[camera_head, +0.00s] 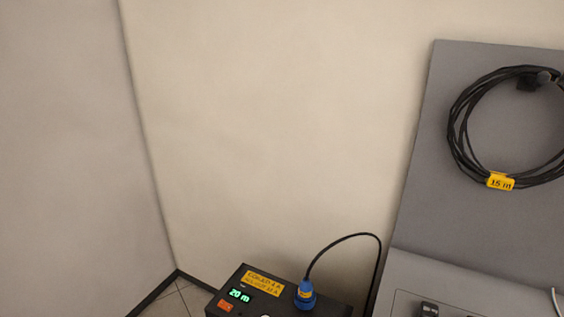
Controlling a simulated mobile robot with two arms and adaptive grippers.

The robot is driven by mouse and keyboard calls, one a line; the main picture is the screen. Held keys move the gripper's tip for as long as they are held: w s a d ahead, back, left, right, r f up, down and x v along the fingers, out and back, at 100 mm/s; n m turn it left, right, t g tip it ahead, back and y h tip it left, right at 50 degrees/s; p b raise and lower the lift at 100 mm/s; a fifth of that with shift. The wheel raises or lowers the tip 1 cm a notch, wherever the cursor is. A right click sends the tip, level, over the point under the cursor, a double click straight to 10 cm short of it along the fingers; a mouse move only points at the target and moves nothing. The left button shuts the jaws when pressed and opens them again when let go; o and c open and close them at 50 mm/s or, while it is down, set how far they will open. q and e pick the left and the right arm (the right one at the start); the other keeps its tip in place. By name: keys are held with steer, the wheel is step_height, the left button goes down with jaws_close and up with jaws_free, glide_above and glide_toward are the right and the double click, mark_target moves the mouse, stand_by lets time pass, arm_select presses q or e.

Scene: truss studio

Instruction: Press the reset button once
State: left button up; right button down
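A black box (262,301) stands at the bottom middle, cut off by the lower picture edge. It has a yellow label (264,283), a green lit display (239,295) that seems to read "20 m", and an orange-red rectangular control (225,306) below the display. I cannot tell whether this control is the reset button. A blue plug (306,291) with a black cable stands upright on the box. Neither of my grippers is in view.
A grey panel (420,150) at the right carries a coiled black cable (455,135) with a yellow "15 m" tag (500,182). Below it is a grey surface (460,280) with dark fittings. Bare walls meet in a corner at left, above a tiled floor (172,302).

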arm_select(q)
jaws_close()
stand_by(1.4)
